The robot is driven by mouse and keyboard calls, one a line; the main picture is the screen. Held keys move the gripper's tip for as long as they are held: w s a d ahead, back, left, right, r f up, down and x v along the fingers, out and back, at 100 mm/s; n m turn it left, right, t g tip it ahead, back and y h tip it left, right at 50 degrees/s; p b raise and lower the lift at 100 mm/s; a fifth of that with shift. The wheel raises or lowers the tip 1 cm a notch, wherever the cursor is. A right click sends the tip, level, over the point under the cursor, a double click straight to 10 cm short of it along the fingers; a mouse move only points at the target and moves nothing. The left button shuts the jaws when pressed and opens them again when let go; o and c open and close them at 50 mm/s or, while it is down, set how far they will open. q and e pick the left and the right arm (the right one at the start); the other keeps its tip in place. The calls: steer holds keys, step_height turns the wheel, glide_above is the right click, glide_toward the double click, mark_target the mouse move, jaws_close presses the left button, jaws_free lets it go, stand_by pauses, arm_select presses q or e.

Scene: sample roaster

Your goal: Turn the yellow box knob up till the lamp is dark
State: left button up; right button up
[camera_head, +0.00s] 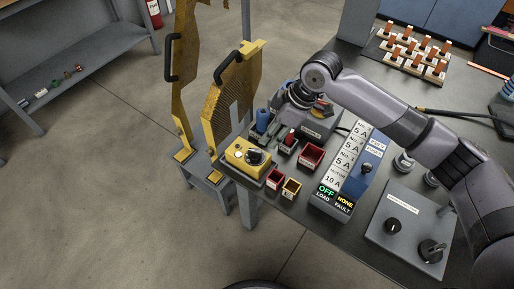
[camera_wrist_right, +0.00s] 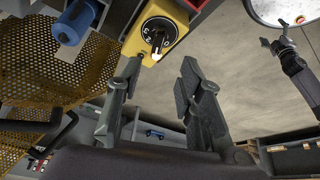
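The yellow box (camera_head: 243,163) sits at the left front corner of the dark bench, with a black knob (camera_head: 255,158) on its face. A small pale spot (camera_head: 238,152) beside the knob may be the lamp; I cannot tell surely whether it is lit. In the right wrist view the yellow box (camera_wrist_right: 178,13) and its knob (camera_wrist_right: 158,34), with dial marks, show just beyond the fingers. My right gripper (camera_wrist_right: 160,82) is open and empty, apart from the knob. In the head view my right gripper is mostly hidden by its wrist. An arm end (camera_wrist_right: 284,42), probably my left gripper, shows small at upper right.
A yellow perforated guard (camera_head: 232,95) with a black handle stands behind the box.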

mark_target(256, 151)
steer(key=x, duration=0.7)
steer(key=shift+w+a+f, duration=0.1)
steer(key=shift+a+f, duration=0.05)
steer(key=shift+f, duration=0.05)
steer(key=shift+x, duration=1.15)
steer(key=shift+w+a+f, duration=0.1)
steer(key=shift+f, duration=0.2)
steer(key=shift+a+f, duration=0.1)
steer(key=shift+f, duration=0.1)
arm_select(q)
steer(key=shift+w+d+f+t, duration=0.1)
steer(key=shift+w+t, duration=0.2)
steer(key=shift+w, duration=1.55)
arm_select(e)
jaws_close()
